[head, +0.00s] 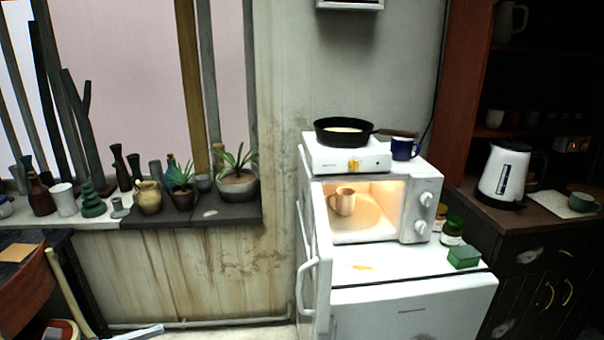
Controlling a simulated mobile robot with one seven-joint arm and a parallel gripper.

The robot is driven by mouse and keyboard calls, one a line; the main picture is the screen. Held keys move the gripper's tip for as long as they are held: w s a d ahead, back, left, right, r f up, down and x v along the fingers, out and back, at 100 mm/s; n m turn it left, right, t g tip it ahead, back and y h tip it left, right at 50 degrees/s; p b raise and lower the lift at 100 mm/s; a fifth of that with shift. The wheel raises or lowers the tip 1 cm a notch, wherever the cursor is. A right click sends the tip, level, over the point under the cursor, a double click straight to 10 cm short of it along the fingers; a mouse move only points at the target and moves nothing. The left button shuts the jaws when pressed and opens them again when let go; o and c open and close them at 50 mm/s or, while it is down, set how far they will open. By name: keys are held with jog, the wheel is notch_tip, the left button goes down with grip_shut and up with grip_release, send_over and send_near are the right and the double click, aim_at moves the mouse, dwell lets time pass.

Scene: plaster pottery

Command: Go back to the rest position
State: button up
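My gripper is not in view, and no part of my arm can be made out with certainty. A white microwave (421,190) stands on a low white appliance. Its door (318,235) is swung open toward me on the left. Inside the lit microwave a tan mug (342,201) stands on the turntable.
On the microwave are a white hot plate (338,160), a black pan (343,132) and a blue mug (404,149). A green box (464,257) and jars stand at right. A kettle (505,172) stands on the dark cabinet. Pottery and plants line the windowsill (235,213).

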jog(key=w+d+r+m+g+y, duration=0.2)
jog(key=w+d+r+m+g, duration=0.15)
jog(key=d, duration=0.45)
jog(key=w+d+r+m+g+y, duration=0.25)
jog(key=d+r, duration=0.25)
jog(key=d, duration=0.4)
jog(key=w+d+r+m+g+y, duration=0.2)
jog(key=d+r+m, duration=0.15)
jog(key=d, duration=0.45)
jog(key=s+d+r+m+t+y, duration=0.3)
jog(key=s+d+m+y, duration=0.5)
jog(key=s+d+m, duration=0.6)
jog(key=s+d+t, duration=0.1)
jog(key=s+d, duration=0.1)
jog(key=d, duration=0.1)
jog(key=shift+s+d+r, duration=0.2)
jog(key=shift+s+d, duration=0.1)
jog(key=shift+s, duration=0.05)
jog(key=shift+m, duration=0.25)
